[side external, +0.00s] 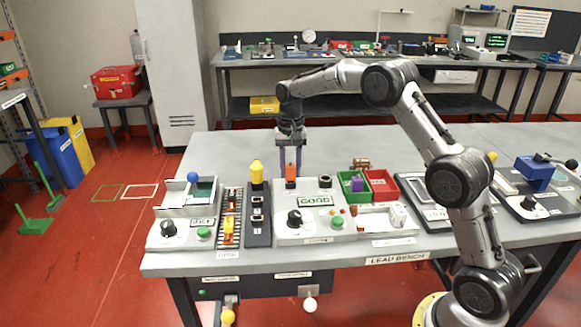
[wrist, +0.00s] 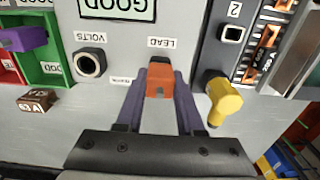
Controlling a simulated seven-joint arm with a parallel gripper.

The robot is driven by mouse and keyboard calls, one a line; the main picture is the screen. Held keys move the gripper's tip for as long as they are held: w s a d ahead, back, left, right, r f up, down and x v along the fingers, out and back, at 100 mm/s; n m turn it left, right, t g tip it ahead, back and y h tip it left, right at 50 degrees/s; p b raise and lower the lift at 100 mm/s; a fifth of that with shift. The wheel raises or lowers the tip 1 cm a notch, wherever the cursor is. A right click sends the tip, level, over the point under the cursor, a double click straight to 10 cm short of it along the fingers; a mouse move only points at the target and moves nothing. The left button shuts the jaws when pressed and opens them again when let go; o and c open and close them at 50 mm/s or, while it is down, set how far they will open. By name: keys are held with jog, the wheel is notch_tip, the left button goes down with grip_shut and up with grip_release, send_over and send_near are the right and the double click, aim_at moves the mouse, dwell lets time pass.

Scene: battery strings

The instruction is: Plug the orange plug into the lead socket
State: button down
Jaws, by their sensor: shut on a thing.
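The orange plug (side external: 291,171) is between the fingers of my gripper (side external: 290,158), which points down over the back left of the tester. In the wrist view my gripper (wrist: 158,85) is shut on the orange plug (wrist: 159,82), with its dark end towards the printed LEAD label (wrist: 161,43). The lead socket itself does not show; the plug and fingers cover the spot just below that label. I cannot tell whether the plug is in the socket or just above it.
A yellow plug (wrist: 224,101) stands close beside my gripper. The VOLTS socket (wrist: 90,64) is empty. A green tray (side external: 350,183) holding a purple piece and a red tray (side external: 382,186) stand right of the tester. A small brown block (wrist: 38,100) lies behind them.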

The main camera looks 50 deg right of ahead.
jog(key=shift+f, duration=0.4)
jog(key=shift+c, duration=2.2)
grip_release()
notch_tip(320, 180, up, 14)
jog(key=shift+f, duration=0.1)
